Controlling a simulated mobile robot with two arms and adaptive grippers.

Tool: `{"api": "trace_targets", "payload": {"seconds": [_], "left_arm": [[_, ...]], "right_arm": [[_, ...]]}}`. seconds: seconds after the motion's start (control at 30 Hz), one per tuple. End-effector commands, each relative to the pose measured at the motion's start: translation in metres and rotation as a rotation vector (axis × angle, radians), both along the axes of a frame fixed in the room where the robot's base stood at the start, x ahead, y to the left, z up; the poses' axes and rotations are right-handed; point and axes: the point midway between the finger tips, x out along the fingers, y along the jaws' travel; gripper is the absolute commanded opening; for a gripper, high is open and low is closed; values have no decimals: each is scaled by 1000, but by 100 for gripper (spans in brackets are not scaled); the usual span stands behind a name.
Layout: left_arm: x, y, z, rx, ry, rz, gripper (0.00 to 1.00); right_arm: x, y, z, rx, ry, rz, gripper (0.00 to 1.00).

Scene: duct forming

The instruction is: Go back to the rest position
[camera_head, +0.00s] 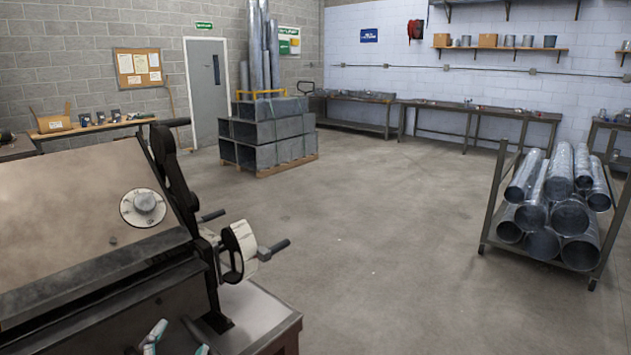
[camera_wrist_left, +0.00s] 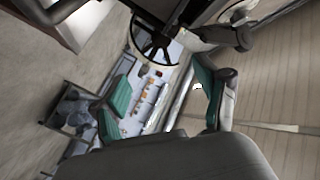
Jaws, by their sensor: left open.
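My left gripper (camera_head: 178,343) shows at the bottom edge of the head view, with only its teal-padded fingertips in sight. It is in front of the forming machine (camera_head: 75,200), low and near its right end. In the left wrist view the two fingers of the left gripper (camera_wrist_left: 162,98) stand wide apart with nothing held between them. A dark spoked handwheel (camera_wrist_left: 153,38) shows beyond the fingers there. My right gripper is in neither view.
The machine has a round dial (camera_head: 144,207) and crank handles (camera_head: 272,249) sticking out on its right. A cart (camera_head: 487,218) of round ducts stands at the right. A pallet of rectangular ducts (camera_head: 265,140) stands further back. The middle floor (camera_head: 370,225) is clear.

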Motion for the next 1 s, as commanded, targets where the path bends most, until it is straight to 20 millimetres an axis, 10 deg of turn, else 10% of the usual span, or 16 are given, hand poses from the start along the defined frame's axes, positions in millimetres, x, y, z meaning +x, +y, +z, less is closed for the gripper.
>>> {"api": "trace_targets", "payload": {"seconds": [0.1,0.23,0.67,1.0], "left_arm": [[-44,6,-83,-175,310,86,74],[-98,4,-146,-309,582,158,74],[-245,-23,-228,-533,1152,293,74],[-224,-25,-358,-515,1186,300,74]], "right_arm": [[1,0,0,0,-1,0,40],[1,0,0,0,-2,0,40],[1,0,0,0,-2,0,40],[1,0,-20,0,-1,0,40]]}}
